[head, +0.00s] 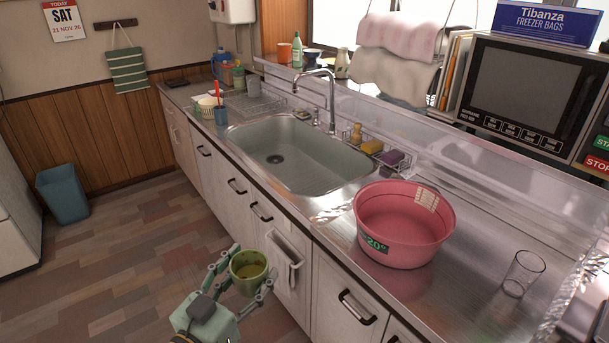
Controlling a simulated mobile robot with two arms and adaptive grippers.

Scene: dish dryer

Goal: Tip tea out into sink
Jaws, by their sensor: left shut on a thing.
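A green cup (249,271) with yellowish-brown tea in it is held upright in my left gripper (243,277). The gripper's fingers close around the cup from both sides. The cup is in front of the cabinet doors, on the near side of the counter, apart from the sink. The steel sink (290,158) is set in the counter beyond the cup, with a dark drain in its floor. A tall faucet (330,100) stands at its back edge. My right gripper is not in view.
A pink basin (403,224) stands on the counter right of the sink. A clear glass (522,273) stands further right. A wire rack with a sponge (372,147) sits behind the sink. A towel (288,262) hangs on the cabinet front. A blue bin (62,194) stands on the floor.

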